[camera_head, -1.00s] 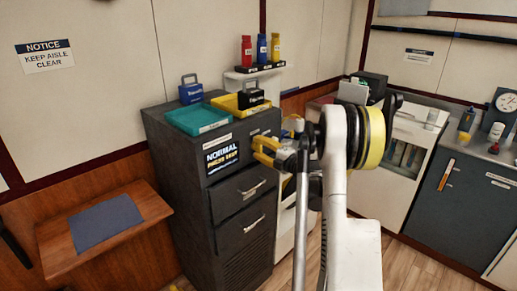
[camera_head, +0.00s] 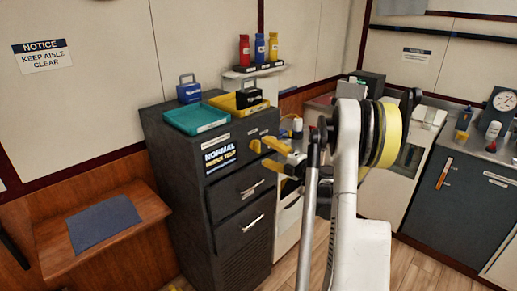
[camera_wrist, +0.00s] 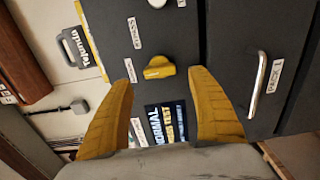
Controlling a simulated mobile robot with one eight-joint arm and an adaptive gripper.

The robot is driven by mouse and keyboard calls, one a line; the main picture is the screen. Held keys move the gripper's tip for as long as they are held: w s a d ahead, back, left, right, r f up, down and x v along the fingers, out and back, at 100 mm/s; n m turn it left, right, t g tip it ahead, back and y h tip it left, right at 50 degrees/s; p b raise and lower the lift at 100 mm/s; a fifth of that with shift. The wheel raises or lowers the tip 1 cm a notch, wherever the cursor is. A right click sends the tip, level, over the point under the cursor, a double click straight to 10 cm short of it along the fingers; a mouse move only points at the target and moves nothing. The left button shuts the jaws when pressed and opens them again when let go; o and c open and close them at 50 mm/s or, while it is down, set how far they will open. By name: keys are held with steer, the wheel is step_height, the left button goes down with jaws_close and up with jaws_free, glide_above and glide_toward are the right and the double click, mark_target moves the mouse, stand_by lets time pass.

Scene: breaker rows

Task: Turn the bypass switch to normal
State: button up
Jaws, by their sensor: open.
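The yellow bypass switch knob (camera_wrist: 158,68) sits on the dark cabinet (camera_wrist: 225,25) front in the wrist view. It lies just beyond and between my gripper's fingertips, with no clear contact. My gripper (camera_wrist: 162,80) has two yellow fingers spread apart with nothing between them. In the head view my gripper (camera_head: 274,155) is at the upper front of the cabinet. A small display (camera_head: 219,156) left of it reads NORMAL, with a second line too blurred to read. The display also shows between the fingers in the wrist view (camera_wrist: 165,123).
Drawer handles (camera_head: 252,188) stick out below. A wooden shelf (camera_head: 150,205) is at left. Open floor (camera_head: 310,262) shows right of the cabinet.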

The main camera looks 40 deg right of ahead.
steer(key=s, duration=0.6)
steer(key=shift+s+d, duration=0.25)
steer(key=shift+s, duration=0.1)
steer(key=w+a+r+m+h, duration=0.2)
steer(key=a+r+m, duration=0.15)
steer(key=r, duration=0.35)
steer(key=w+a+r+m+t+h, duration=0.1)
steer(key=a+r+m+h, duration=0.1)
steer(key=r+m+h, duration=0.3)
steer(key=w+a+r+m, duration=0.2)
steer(key=a+r, duration=0.1)
steer(key=r, duration=0.5)
steer(key=s+a+f+m+g+y, duration=0.2)
steer(key=s+a+f+g, duration=0.2)
steer(key=a, duration=0.7)
steer(key=s+a+f+m+g+y, duration=0.2)
steer(key=s+a+f+m+g, duration=0.1)
steer(key=s+a+f, duration=0.5)
steer(key=s+a+f+m+g+y, duration=0.1)
steer(key=s+a+f+m+g, duration=0.2)
steer(key=s+a, duration=0.8)
steer(key=a+f+g, duration=0.2)
steer(key=a+f, duration=0.1)
steer(key=shift+s+f+y, duration=0.3)
steer(key=shift+s+y, duration=0.1)
